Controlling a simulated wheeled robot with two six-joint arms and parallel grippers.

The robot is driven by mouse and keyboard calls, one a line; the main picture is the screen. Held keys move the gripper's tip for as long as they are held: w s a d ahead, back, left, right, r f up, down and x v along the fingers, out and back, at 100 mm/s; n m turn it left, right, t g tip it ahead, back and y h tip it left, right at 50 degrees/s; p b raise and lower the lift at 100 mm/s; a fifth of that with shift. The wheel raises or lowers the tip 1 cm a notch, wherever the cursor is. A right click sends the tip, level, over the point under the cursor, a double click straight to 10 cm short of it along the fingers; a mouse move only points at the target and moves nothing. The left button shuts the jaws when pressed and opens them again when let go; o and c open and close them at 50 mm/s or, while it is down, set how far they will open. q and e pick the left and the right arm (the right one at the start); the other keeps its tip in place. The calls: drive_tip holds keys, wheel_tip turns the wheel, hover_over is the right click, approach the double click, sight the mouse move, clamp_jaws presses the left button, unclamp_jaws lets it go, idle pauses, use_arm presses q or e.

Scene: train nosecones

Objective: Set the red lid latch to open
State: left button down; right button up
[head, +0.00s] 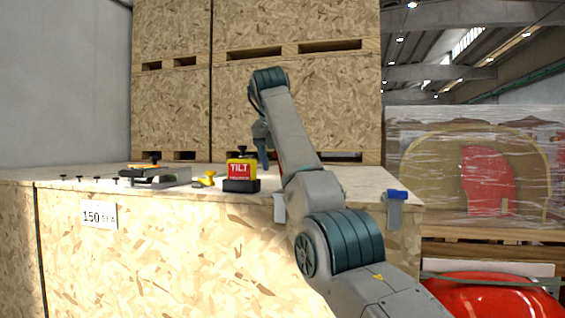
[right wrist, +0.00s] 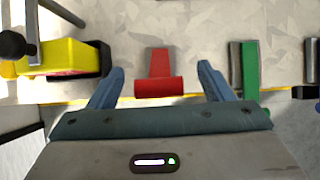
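The red lid latch (right wrist: 158,78) shows in the right wrist view, at the edge of the crate's lid. It has a flat tapering plate with a wider lip at its near end. My right gripper (right wrist: 161,70) is open, with one blue finger on each side of the latch and a gap to both. I cannot tell its height above the latch. In the head view my right arm reaches over the crate, and its gripper (head: 262,158) is partly hidden behind the arm. The red latch is mostly hidden there. My left gripper is not in view.
A green latch (right wrist: 249,68) sits right of the red one. A yellow tilt indicator (head: 241,170) stands on the wooden crate (head: 200,250), left of my arm. A blue latch (head: 397,196) is at the crate's right front edge. Stacked crates (head: 300,95) rise behind.

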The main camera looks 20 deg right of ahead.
drive_tip(key=p+v, duration=0.1)
drive_tip(key=v, duration=0.9)
drive_tip(key=shift+r, duration=0.35)
drive_tip(key=shift+s+a, duration=0.1)
